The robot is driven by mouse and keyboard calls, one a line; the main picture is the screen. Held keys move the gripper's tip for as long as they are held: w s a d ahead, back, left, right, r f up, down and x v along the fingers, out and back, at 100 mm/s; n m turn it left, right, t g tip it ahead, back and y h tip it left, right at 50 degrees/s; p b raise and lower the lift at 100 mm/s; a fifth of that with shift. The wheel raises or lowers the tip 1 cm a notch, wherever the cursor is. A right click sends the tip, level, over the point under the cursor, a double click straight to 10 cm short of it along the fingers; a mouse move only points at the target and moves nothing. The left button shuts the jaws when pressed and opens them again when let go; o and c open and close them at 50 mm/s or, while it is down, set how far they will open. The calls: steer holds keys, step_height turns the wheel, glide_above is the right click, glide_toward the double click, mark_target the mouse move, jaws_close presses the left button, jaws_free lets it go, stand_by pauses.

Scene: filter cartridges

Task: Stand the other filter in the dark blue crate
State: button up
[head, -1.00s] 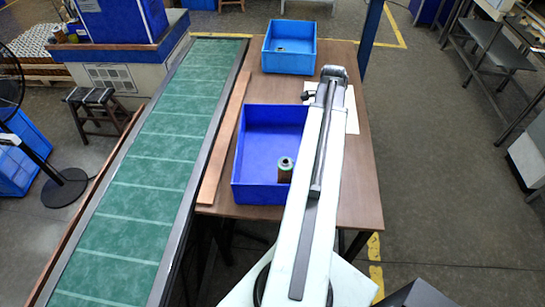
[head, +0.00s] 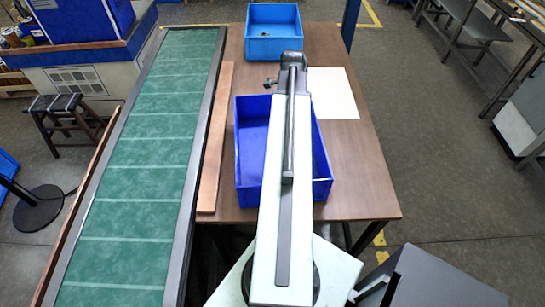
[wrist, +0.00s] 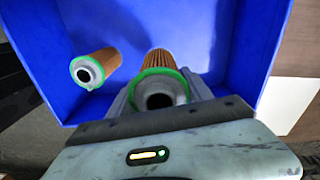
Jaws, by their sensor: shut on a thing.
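My gripper (wrist: 161,88) is shut on a filter (wrist: 158,60) with a brown pleated body and a green-ringed grey end with a dark hole. In the wrist view it is over the dark blue crate (wrist: 235,40). Another filter of the same look (wrist: 97,66) is inside that crate, to the left and apart from the held one. In the head view the dark blue crate (head: 250,145) is on the table, partly covered by my arm, which hides both filters. Whether the held filter touches the crate floor I cannot tell.
A lighter blue crate (head: 274,46) stands at the back of the brown table (head: 355,165). A white sheet (head: 335,95) lies right of my arm. A green conveyor (head: 140,150) runs along the left, with a wooden strip (head: 215,140) beside it. The table's right side is clear.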

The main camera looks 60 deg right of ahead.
steer(key=shift+s+f, duration=0.1)
steer(key=shift+f, duration=0.05)
step_height(320, 180, down, 10)
steer(key=b, duration=1)
steer(key=shift+r, duration=0.25)
steer(key=shift+f, duration=0.15)
steer(key=o, duration=1.4)
steer(key=shift+o, duration=0.2)
step_height(320, 180, up, 12)
steer(key=p, duration=1.2)
steer(key=shift+a+r, duration=0.1)
steer(key=shift+r, duration=0.15)
steer(key=shift+f, duration=0.1)
